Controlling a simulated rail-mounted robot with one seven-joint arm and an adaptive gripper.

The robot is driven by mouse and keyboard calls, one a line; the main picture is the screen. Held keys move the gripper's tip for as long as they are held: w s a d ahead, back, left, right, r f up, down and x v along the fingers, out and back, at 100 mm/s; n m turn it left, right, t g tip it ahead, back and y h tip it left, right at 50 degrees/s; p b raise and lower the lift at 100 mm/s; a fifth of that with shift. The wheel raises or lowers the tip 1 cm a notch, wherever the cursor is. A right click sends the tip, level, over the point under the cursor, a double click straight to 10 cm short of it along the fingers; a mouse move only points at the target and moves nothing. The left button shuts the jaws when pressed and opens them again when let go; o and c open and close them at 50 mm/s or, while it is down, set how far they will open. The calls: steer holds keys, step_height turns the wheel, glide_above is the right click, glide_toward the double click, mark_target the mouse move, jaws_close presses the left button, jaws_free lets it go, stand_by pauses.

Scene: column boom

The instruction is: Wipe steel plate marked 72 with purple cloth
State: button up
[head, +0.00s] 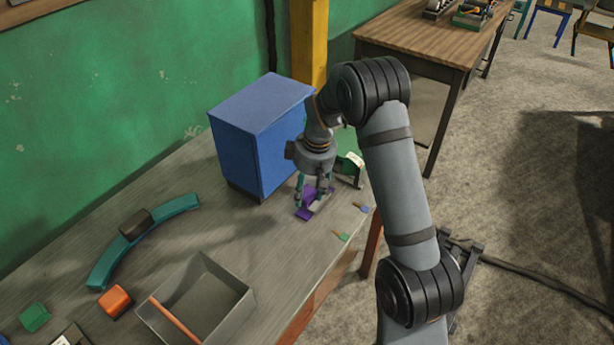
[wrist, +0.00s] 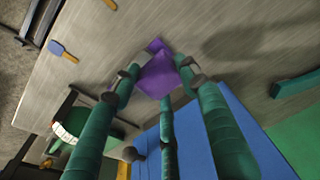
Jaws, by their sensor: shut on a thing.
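The purple cloth (head: 304,212) is under my gripper (head: 314,192), near the right edge of the workbench beside the blue cabinet. In the wrist view, the cloth (wrist: 162,78) lies bunched between the teal fingers of my gripper (wrist: 158,80), which are shut on it. The cloth is at or just above the bench top; I cannot tell whether it touches. A small pale grey piece (head: 319,205) shows beside the cloth, partly hidden by the fingers. I cannot tell whether it is the steel plate, and no 72 is readable.
A blue cabinet (head: 256,140) stands close behind my gripper. A green item with a white label (head: 352,163) is to its right. Small colour-ended tools (head: 341,236) lie in front. A grey open tray (head: 228,294), a teal curved piece (head: 105,263) and an orange block (head: 115,301) are left.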

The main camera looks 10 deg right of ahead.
steer(key=shift+a+r+p, duration=0.1)
steer(key=shift+r+p, duration=1.2)
steer(key=shift+r, duration=0.85)
